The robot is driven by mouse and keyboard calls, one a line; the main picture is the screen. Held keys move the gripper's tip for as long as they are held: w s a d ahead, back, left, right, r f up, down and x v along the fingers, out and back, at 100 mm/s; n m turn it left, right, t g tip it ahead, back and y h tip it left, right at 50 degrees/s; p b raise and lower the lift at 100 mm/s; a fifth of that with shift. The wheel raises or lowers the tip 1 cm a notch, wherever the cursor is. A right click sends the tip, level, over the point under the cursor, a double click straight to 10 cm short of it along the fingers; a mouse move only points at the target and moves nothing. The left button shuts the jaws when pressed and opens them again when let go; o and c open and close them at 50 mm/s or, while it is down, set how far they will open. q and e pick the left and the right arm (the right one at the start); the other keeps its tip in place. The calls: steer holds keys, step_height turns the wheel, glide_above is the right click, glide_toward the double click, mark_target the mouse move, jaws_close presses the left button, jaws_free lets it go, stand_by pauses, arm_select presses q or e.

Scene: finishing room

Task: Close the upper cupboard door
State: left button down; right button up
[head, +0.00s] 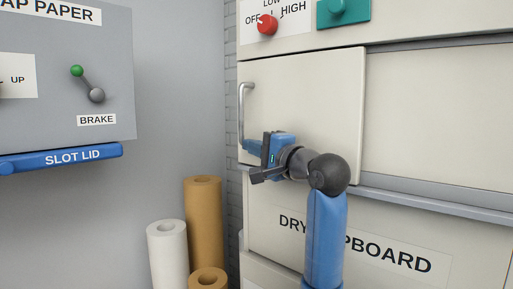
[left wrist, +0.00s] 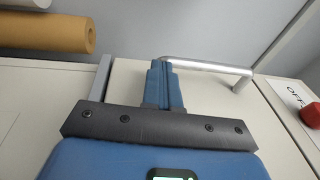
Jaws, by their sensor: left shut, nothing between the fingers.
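The upper cupboard door (head: 310,95) is a cream panel at the left of the cupboard front, with a silver bar handle (head: 241,115) at its left edge. To its right is a wide cream surface between grey rails; I cannot tell how far the door stands open. My left gripper (head: 248,146) is shut and empty, in front of the door by the handle's lower end. In the left wrist view the closed blue fingers (left wrist: 161,68) overlap one end of the handle (left wrist: 215,67); I cannot tell if they touch. My right gripper is not in view.
A red knob (head: 267,24) and a teal part (head: 343,10) are above the door. Below is a panel labelled as a dry cupboard (head: 400,258). Paper rolls (head: 204,220) stand at the lower left. A grey box (head: 50,110) with a blue slot lid (head: 60,158) hangs at left.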

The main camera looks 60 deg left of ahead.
arm_select(q)
steer(key=w+d+f+b, duration=0.1)
steer(key=d+b, duration=0.3)
steer(key=d, duration=1)
steer(key=shift+w+f, duration=0.3)
steer(key=shift+w, duration=0.05)
steer(key=shift+a, duration=0.15)
